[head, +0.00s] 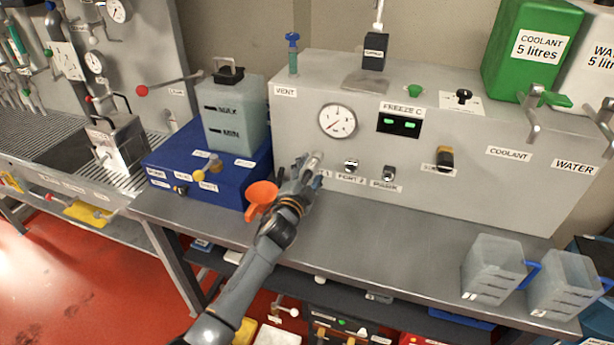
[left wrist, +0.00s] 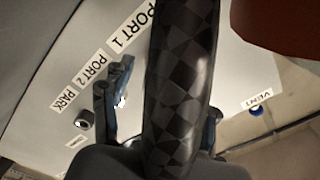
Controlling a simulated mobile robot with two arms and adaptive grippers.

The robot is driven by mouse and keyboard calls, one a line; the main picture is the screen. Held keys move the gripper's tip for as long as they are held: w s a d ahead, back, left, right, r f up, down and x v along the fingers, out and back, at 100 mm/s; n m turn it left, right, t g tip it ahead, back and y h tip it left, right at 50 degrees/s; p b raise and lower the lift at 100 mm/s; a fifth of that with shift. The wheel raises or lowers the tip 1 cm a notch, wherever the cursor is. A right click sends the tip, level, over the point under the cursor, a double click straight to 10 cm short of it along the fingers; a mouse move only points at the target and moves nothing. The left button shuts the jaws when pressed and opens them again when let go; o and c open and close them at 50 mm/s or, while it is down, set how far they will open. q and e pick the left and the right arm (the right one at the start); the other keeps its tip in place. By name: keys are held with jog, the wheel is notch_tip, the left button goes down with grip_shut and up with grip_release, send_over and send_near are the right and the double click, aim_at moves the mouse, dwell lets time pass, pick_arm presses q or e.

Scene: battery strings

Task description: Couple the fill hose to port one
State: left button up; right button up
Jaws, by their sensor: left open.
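My left gripper (head: 306,181) is at the front of the grey panel (head: 440,135), by the PORT 1 label (left wrist: 132,25). Its fingers are open, one on each side of a dark checkered hose (left wrist: 180,75) in the left wrist view. A pale grey cylindrical piece, perhaps the hose end (head: 314,162), shows just beyond the fingers in the head view. Port one itself is hidden behind the hose and gripper, so I cannot tell whether the hose is seated. The PORT 2 label (head: 350,179) and its fitting (head: 351,164) are to the right.
A gauge (head: 337,121) is above. The bench top (head: 410,225) is clear toward two translucent jugs (head: 490,270) at right.

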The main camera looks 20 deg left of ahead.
pick_arm(q)
jog(key=s, duration=1.2)
jog(key=shift+a, duration=0.2)
